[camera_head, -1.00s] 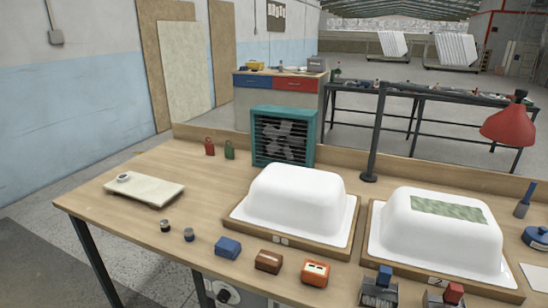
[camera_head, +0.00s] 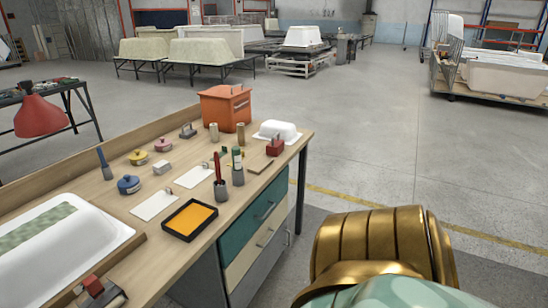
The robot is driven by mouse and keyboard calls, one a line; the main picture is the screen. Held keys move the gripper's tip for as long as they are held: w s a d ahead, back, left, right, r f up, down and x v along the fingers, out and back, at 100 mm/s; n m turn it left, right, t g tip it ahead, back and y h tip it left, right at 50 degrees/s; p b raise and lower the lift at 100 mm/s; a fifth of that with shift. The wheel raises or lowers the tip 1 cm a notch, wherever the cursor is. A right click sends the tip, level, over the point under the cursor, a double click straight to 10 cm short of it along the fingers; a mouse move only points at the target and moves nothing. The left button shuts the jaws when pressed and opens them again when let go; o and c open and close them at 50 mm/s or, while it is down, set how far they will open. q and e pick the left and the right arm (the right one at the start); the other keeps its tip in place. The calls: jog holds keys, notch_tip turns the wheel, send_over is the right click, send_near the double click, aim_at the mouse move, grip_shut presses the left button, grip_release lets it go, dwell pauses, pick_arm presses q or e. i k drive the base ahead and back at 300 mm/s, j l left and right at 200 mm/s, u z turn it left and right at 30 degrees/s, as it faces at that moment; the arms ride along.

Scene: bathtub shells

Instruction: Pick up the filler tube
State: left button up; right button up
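A small dark green and white tube (camera_head: 237,157) stands upright in a grey cup (camera_head: 238,177) near the workbench's right edge. It looks like the filler tube, but it is too small to be sure. Left of it, a slim red upright item (camera_head: 217,167) stands in another grey cup (camera_head: 221,190). Neither of my grippers is in view. A gold and pale green part of my own body fills the lower right.
The wooden workbench (camera_head: 190,220) carries a yellow-filled black tray (camera_head: 190,219), white cards (camera_head: 155,205), small lidded pots (camera_head: 129,184), an orange box (camera_head: 225,108) and a white tub shell (camera_head: 60,240). Open concrete floor (camera_head: 390,150) lies right of the bench.

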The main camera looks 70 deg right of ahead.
aim_at(235, 151)
jog(key=z, duration=1.85)
